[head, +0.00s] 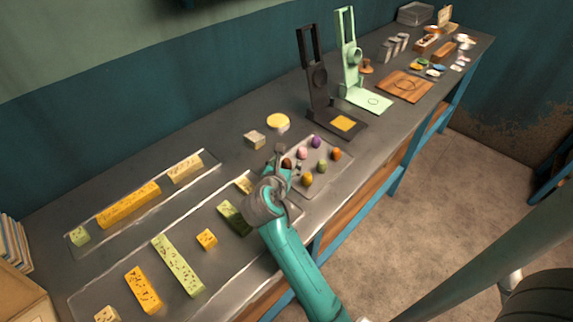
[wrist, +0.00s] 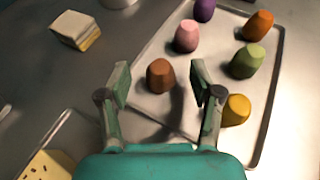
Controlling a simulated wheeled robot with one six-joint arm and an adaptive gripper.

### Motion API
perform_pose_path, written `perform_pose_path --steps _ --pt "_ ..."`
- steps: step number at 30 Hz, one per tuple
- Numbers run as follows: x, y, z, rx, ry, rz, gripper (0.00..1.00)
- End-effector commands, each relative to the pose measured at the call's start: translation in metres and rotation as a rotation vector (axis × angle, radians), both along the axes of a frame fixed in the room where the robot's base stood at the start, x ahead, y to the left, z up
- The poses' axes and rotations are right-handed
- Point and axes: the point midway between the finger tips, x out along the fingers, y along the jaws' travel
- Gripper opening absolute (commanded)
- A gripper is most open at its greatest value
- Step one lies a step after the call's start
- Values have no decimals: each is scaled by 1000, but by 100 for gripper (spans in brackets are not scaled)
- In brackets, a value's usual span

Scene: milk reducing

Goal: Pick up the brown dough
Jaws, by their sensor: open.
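The brown dough (wrist: 160,76) is a small rounded lump on the light metal tray (wrist: 150,52). In the wrist view it lies ahead of my gripper (wrist: 158,82), in line with the gap between the two fingers. My gripper is open and holds nothing. In the head view my gripper (head: 281,160) is over the tray's left part, and the brown dough (head: 287,163) shows partly beside it, the rest hidden by the gripper.
Pink (wrist: 187,36), purple (wrist: 204,10), orange (wrist: 258,25), green (wrist: 247,61) and yellow (wrist: 236,109) doughs stand on the same tray. A pale block (wrist: 75,30) lies outside it. A black press (head: 318,80) stands behind the tray. Trays with patterned blocks lie left.

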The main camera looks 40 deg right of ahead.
Motion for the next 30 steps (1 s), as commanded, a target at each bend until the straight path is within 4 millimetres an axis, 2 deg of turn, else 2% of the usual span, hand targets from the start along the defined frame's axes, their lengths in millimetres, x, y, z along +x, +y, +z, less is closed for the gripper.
perform_pose_path --steps 5,13,18,20,30 --pt "8 -14 -7 1 1 -1 65" --pt "10 -15 -8 0 0 1 65" --pt "10 -15 -8 0 0 1 22" --pt "10 -15 -8 0 0 1 10" --pt "10 -15 -7 0 0 1 10"
